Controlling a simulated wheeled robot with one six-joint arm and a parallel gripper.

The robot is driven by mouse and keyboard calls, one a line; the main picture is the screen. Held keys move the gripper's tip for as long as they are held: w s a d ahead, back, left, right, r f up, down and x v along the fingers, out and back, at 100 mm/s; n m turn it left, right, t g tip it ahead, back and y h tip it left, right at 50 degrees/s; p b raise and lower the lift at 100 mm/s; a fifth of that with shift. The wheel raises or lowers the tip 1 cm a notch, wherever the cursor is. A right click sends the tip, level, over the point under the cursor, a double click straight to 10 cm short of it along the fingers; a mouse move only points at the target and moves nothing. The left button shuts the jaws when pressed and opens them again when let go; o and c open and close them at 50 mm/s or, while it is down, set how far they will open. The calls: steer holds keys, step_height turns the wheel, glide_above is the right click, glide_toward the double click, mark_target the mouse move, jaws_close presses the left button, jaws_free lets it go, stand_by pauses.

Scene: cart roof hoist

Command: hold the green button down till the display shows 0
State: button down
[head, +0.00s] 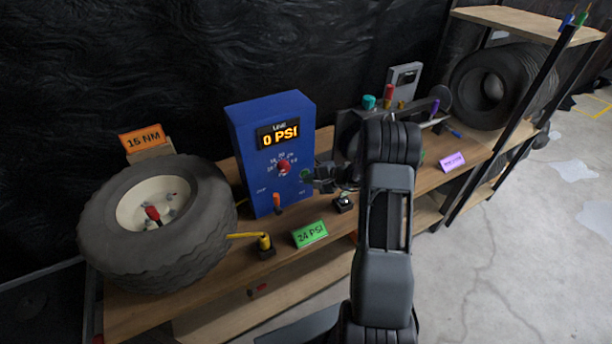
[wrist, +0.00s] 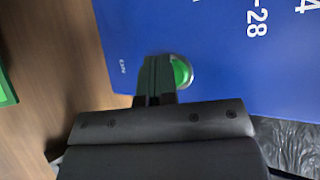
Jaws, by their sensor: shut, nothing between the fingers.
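The blue box (head: 246,165) stands upright on the wooden bench, and its display (head: 278,134) reads 0 PSI. A red knob (head: 284,167) sits on the box's front. The green button (head: 306,175) is low on the right of the front face. My gripper (head: 314,178) is shut and empty, with its tips at the green button. In the wrist view the closed fingers (wrist: 157,62) partly cover the green button (wrist: 182,72). I cannot tell how far the button is pressed in.
A tyre on a pale rim (head: 110,235) lies on the bench at left. A yellow-handled part (head: 264,243) and a green 24 PSI sign (head: 310,234) are in front of the box. An orange 15 NM sign (head: 142,138) and a purple sign (head: 452,162) stand farther off.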

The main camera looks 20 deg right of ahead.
steer(key=shift+s+b, duration=0.3)
steer(key=shift+s, duration=0.4)
steer(key=shift+s+d+b, duration=0.2)
steer(key=shift+s+b, duration=0.1)
steer(key=shift+s, duration=0.95)
steer(key=shift+s+d+b, duration=0.15)
steer(key=shift+s+b, duration=0.15)
steer(key=shift+s, duration=0.95)
steer(key=s+a+r+n+g+h, duration=0.2)
steer(key=s+a+n+g+h, duration=0.3)
steer(key=s+g, duration=0.6)
steer(key=s+a+r+n+t+h, duration=0.2)
steer(key=s+a+r+n, duration=0.1)
steer(key=r, duration=0.3)
steer(key=s+a+r+n+t+h, duration=0.2)
steer(key=s+a+r+n+t, duration=0.1)
steer(key=s+r, duration=0.3)
steer(key=shift+r+n+t, duration=0.3)
steer(key=shift+r+n, duration=0.4)
steer(key=shift+n, duration=0.1)
